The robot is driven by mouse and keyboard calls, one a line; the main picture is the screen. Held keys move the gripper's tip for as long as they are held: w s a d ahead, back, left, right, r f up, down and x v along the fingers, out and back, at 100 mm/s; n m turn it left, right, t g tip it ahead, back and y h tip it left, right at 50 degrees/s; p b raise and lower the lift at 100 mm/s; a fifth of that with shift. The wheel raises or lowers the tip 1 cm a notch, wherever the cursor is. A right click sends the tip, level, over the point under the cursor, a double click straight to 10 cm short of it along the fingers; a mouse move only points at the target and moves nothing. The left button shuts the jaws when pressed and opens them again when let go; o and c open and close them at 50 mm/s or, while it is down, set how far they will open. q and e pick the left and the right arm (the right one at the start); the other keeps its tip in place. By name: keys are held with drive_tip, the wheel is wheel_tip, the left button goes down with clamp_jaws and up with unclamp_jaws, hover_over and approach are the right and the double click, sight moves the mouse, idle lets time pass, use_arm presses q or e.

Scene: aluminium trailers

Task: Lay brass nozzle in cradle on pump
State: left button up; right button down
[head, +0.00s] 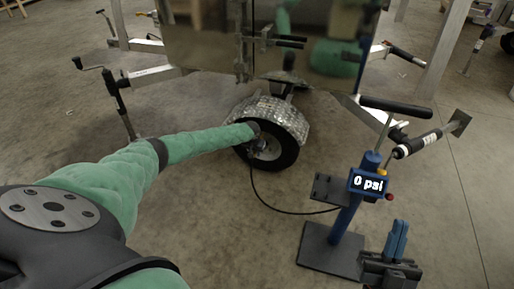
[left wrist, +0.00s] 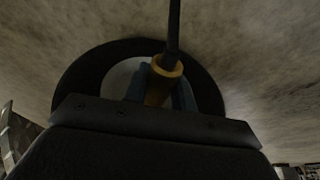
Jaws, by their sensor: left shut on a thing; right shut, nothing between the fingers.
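The brass nozzle (left wrist: 166,70) shows in the left wrist view between the blue fingers of my left gripper (left wrist: 161,88), which is shut on it. A dark hose leads up from the nozzle. In the head view my left gripper (head: 262,147) is in front of the trailer wheel, and the nozzle cannot be made out there. The pump (head: 345,222) has a blue post, a dark base and a display reading 0 psi. A dark bracket (head: 329,188), which looks like the cradle, sticks out left of the post, empty. My right gripper (head: 399,236) is shut and empty, right of the pump base.
The trailer wheel (head: 287,158) stands under a silver tread-plate fender (head: 270,112). The black hose (head: 275,208) curves over the floor from the wheel to the pump. A trailer jack (head: 117,98) stands at left. Open concrete floor lies between wheel and pump.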

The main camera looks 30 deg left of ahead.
use_arm(q)
drive_tip(key=shift+c, duration=0.4)
drive_tip(key=shift+s+p, duration=0.15)
drive_tip(key=shift+p, duration=0.15)
drive_tip(key=shift+s+d+p, duration=0.3)
drive_tip(key=shift+s+p, duration=0.8)
drive_tip(key=shift+p, duration=0.15)
drive_tip(key=shift+s+d+p, duration=0.25)
drive_tip(key=shift+s+p, duration=0.8)
drive_tip(key=shift+p, duration=0.2)
drive_tip(key=shift+s, duration=0.1)
